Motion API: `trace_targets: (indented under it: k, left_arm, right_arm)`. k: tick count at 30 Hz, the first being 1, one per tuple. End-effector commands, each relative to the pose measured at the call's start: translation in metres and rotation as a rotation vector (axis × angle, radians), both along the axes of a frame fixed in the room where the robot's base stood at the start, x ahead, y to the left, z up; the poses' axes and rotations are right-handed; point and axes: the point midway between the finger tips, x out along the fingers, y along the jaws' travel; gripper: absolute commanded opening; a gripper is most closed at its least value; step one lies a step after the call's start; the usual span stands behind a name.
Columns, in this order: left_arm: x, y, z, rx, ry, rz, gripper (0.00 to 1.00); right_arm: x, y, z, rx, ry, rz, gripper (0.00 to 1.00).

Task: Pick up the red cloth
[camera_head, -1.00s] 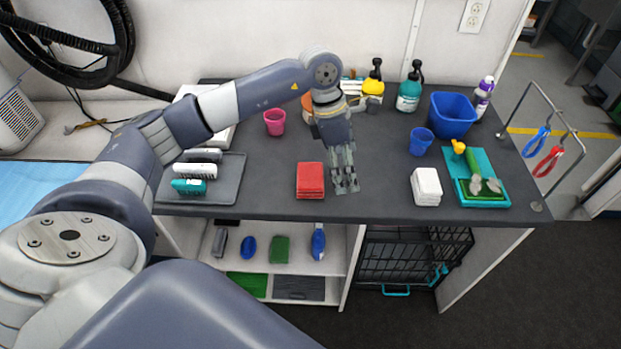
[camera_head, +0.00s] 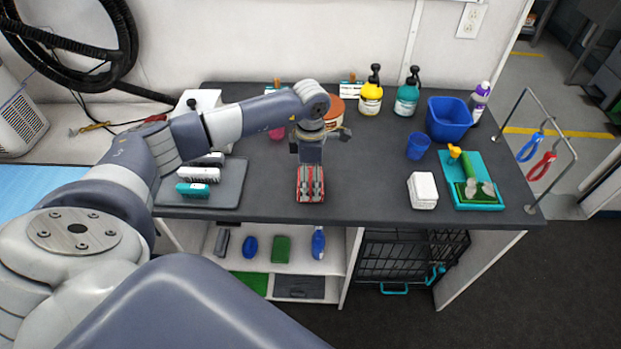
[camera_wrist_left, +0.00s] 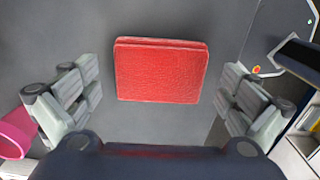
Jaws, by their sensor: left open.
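The red cloth (camera_head: 310,198) is a folded square stack lying on the dark grey table near its front edge. In the left wrist view the red cloth (camera_wrist_left: 161,72) lies between the two spread fingers of my left gripper (camera_wrist_left: 160,97), with a gap on each side. The left gripper is open and empty. My right gripper is not in view.
A grey tray (camera_head: 228,192) with brushes is to the left, and a pink cup (camera_head: 276,133) is behind the arm. A white folded stack (camera_head: 423,190) and a teal tray (camera_head: 490,165) are to the right. The table between cloth and white stack is clear.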

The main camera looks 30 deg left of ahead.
Motion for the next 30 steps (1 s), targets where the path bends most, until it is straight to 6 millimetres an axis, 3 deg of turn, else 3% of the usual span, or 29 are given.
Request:
trace_targets:
  k: [4,11,16,17,30]
  left_arm:
    - [-0.0001,-0.0006,-0.0127,0.0,0.0,0.0,1.0]
    - [0.0001,-0.0005,-0.015,0.0,-0.001,-0.001,1.0]
    - [0.0002,-0.0005,-0.0147,0.0,-0.001,-0.001,0.64]
    - [0.0001,-0.0005,-0.0147,0.0,-0.001,-0.001,0.61]
    - [0.0004,-0.0003,-0.0122,0.0,-0.001,0.0,0.61]
  right_arm:
    - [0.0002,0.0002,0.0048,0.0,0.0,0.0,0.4]
    - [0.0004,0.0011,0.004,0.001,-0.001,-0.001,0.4]
    - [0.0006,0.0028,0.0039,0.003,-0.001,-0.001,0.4]
    - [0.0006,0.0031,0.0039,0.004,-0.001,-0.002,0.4]
    - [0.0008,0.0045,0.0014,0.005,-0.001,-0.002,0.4]
